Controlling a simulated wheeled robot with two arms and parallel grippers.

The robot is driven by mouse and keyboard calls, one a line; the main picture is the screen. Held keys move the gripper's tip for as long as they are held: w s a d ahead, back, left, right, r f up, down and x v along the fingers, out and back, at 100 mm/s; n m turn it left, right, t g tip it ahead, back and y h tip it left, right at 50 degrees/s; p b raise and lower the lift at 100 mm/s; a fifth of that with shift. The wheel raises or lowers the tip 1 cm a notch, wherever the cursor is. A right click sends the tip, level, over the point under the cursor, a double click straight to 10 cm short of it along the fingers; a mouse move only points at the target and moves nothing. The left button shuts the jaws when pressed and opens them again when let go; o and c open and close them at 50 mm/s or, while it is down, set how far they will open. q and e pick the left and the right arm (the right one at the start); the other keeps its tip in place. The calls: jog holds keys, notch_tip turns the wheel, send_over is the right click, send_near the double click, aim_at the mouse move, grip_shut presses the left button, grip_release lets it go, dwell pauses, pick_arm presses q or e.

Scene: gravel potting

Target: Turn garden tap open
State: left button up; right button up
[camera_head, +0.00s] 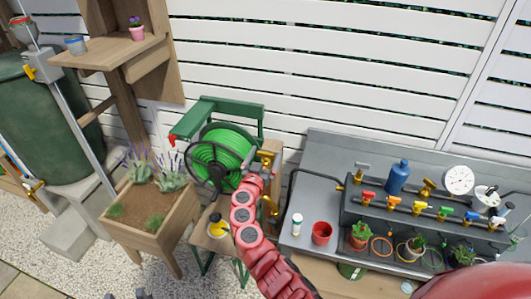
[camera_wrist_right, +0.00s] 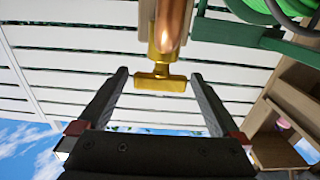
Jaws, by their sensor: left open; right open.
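The garden tap (camera_head: 264,160) is brass, with a curved spout (camera_head: 270,207), fixed to a wooden post just right of the green hose reel. In the right wrist view its copper-coloured pipe (camera_wrist_right: 173,22) and flat brass handle (camera_wrist_right: 160,84) show close up. My right gripper (camera_wrist_right: 160,75) is open, with the handle between its two fingers and a gap on each side. In the head view my red right arm reaches up to the tap and partly covers it. My left gripper (camera_head: 127,296) is barely in view at the bottom edge, away from the tap.
The hose reel (camera_head: 217,157) stands close left of the tap. A wooden planter (camera_head: 150,237) with lavender is further left. A grey bench (camera_head: 335,165) on the right holds a valve manifold, a blue bottle (camera_head: 397,176) and a red cup (camera_head: 321,233). A white slatted fence stands behind.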

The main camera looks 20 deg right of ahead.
jog(key=shift+w+d, duration=0.1)
jog(key=shift+w, duration=0.1)
jog(key=c, duration=1.3)
